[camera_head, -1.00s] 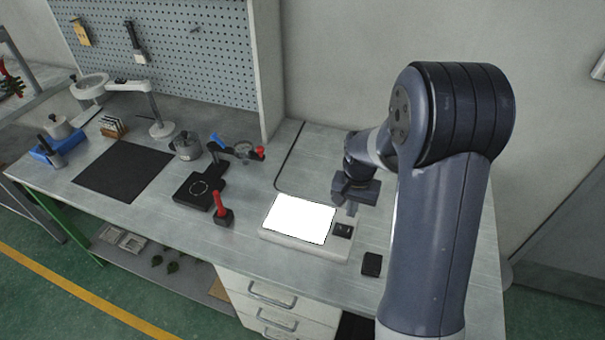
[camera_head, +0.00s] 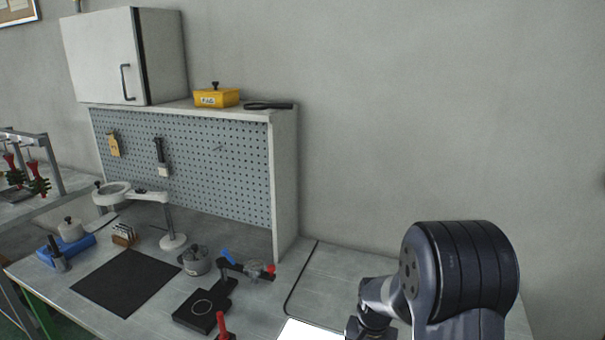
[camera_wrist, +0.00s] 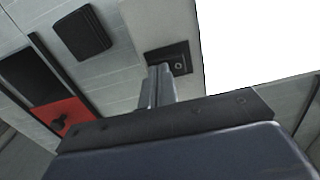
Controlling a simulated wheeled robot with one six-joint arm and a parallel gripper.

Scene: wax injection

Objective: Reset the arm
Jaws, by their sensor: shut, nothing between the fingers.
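My gripper (camera_wrist: 157,84) shows in the wrist view with its two fingers together and nothing between them. It points down over the light panel, and its tips appear close to a small dark switch (camera_wrist: 180,62) on the panel's frame; I cannot tell whether they touch. In the head view my arm stands at the lower right and the fingers are below the picture edge. The bright white light panel (camera_head: 309,332) is cut off at the bottom edge there and shows at the right in the wrist view (camera_wrist: 255,45).
A black pad (camera_wrist: 82,33) lies near the bench edge. In the head view, a black stand (camera_head: 205,308), red-handled tool (camera_head: 222,325), metal pot (camera_head: 195,260) and lamp stand (camera_head: 172,240) are left of my arm. A pegboard (camera_head: 190,160) and cabinet (camera_head: 110,58) rise behind.

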